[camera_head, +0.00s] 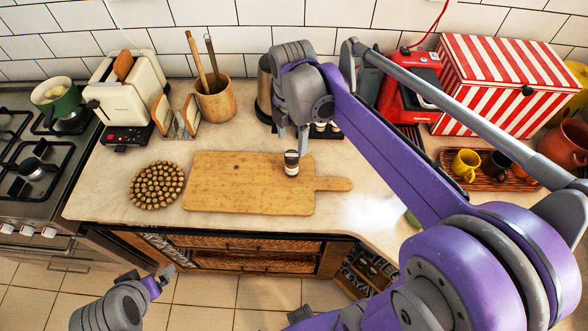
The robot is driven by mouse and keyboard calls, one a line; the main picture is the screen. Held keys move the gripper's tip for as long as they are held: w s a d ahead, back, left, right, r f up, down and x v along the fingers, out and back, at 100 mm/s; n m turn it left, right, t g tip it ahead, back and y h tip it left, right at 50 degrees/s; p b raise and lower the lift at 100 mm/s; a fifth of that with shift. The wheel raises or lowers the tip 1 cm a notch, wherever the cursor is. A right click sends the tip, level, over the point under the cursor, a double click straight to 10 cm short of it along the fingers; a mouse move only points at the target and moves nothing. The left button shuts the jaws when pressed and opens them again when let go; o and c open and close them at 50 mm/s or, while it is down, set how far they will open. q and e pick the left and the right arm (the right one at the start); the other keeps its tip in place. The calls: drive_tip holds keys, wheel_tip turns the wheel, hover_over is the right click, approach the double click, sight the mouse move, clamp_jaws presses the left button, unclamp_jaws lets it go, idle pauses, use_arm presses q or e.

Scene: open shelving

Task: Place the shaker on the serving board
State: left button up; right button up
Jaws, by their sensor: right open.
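The shaker (291,163), small with a dark upper part and a pale lower part, stands upright on the right part of the wooden serving board (225,185), near its handle. My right gripper (291,136) points down just above and behind the shaker, with its fingers apart and nothing seen between them. It looks clear of the shaker, though the exact gap is hard to judge. My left gripper (160,279) is low at the front, below the counter edge and far from the board. Its jaw state is unclear.
A round cork trivet (156,185) lies left of the board. A utensil crock (214,98), a toaster (130,88) and a bread rack (177,117) stand behind. A striped box (505,80) and a tray with mugs (490,183) are at the right. Bare counter surrounds the board.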

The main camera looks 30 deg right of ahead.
drive_tip(key=s+a+f+m+t, duration=0.2)
drive_tip(key=s+m, duration=0.4)
drive_tip(key=m, duration=0.4)
drive_tip(key=s+a+f+m+t, duration=0.3)
drive_tip(key=s+m, duration=0.4)
drive_tip(key=m, duration=0.3)
wheel_tip(320, 180, down, 2)
drive_tip(key=shift+a+f, duration=0.15)
drive_tip(key=shift+a, duration=0.5)
